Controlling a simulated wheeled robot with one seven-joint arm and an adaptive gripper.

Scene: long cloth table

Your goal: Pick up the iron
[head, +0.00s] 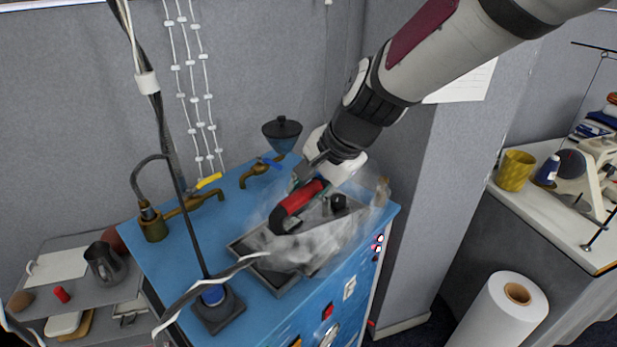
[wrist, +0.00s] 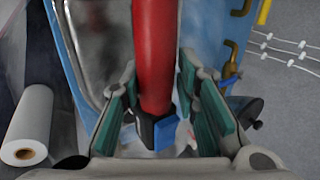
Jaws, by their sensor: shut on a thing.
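The iron (head: 298,199) has a thick red handle with a dark front end, over a tray on the blue work table. Its body is hard to make out in a hazy grey patch. My gripper (head: 312,179) reaches down from the upper right and is shut on the handle near its rear end. In the wrist view, the red handle (wrist: 153,55) runs down between the green-padded fingers of my gripper (wrist: 160,95), with a black and blue end piece below. I cannot tell whether the iron touches the tray.
The blue table (head: 160,260) carries a metal tray (head: 285,285), brass taps (head: 190,203), a dark funnel (head: 281,132) and a black stand with a cable (head: 218,308). A white roll (head: 500,315) stands at right. A grey shelf with a jug (head: 103,263) is at left.

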